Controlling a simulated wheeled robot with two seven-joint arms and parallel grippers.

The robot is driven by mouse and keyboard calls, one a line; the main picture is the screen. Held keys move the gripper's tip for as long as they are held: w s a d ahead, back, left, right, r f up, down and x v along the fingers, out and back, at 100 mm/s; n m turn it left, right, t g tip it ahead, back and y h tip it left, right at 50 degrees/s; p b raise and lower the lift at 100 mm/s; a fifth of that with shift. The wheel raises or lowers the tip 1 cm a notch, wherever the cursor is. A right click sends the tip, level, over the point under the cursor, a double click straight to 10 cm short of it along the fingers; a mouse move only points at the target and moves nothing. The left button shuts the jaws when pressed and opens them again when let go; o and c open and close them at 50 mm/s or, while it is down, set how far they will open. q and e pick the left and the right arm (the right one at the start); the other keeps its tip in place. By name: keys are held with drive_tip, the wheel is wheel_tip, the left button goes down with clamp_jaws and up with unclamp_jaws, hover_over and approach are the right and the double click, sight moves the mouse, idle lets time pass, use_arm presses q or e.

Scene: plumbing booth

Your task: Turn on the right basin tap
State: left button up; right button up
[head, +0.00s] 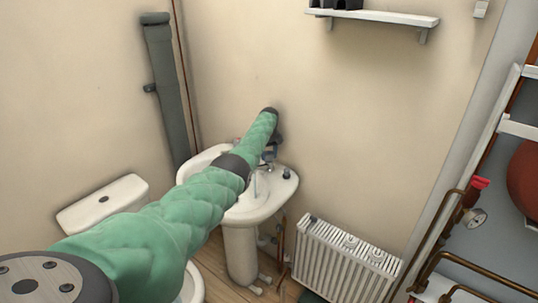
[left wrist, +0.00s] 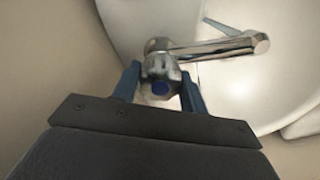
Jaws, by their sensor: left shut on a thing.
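The white basin (head: 262,207) stands on its pedestal against the wall in the head view. The chrome basin tap (left wrist: 205,47) with a blue mark fills the middle of the left wrist view, its spout reaching right over the basin (left wrist: 228,88). My left gripper (head: 269,156) is at the back of the basin. In the left wrist view its two blue fingers (left wrist: 160,84) are on either side of the tap's blue-marked head, shut on it. My arm hides much of the basin's back edge in the head view. My right gripper is not in view.
A white toilet cistern (head: 100,203) is left of the basin. A white radiator (head: 345,262) stands to its right. A wall shelf (head: 375,17) hangs above. Copper pipes and a red-handled valve (head: 480,183) are at the far right. The wall between is clear.

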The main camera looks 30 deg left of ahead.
use_arm(q)
drive_tip(key=shift+w+r, duration=0.1)
drive_tip(key=shift+r, duration=0.1)
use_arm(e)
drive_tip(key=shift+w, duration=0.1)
use_arm(q)
drive_tip(key=shift+n, duration=0.3)
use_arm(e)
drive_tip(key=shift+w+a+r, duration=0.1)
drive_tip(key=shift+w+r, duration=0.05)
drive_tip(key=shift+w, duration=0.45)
